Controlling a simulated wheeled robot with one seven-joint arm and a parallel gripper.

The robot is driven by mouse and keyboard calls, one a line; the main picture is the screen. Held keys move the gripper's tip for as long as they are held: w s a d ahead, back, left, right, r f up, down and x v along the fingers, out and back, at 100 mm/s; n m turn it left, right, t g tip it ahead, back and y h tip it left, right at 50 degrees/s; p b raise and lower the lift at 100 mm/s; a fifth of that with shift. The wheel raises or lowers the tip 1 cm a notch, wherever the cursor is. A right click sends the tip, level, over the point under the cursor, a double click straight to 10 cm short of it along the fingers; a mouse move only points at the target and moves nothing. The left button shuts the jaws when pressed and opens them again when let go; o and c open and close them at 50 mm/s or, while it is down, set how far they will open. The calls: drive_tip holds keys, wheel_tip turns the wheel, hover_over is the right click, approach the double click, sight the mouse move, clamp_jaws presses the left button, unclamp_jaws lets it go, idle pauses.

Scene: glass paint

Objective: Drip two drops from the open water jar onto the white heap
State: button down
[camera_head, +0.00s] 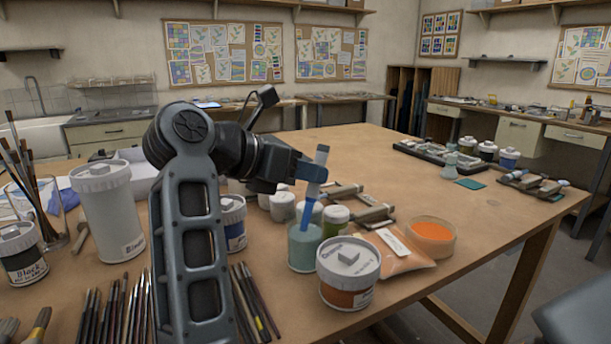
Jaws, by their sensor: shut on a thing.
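My gripper (312,172) is shut on a slim dropper (309,205), pale at its top and blue lower down. The dropper is slightly tilted and points down at an open jar (305,250) of clear teal-tinted glass. Its lower tip meets the jar's mouth in the picture; whether it touches the liquid I cannot tell. The jar stands on the wooden table, just left of an orange-brown tub with a white lid (348,262).
An orange bag (400,246) and an open orange dish (432,236) lie right of the jar. Small pots (283,206) crowd behind it. Brushes (255,300) and a tall white tub (108,212) are at left. The table's middle right (410,190) is clear.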

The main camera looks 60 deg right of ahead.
sight(319, 146)
drive_tip(key=shift+s+d+r+p, duration=0.1)
drive_tip(key=shift+d+r+p, duration=0.35)
drive_tip(key=shift+r, duration=0.6)
drive_tip(key=shift+d+r+p, duration=0.2)
drive_tip(key=shift+d+r, duration=0.35)
drive_tip(key=shift+r, duration=0.45)
drive_tip(key=shift+r+p, duration=0.65)
drive_tip(key=shift+r, duration=1.55)
drive_tip(key=shift+s, duration=0.1)
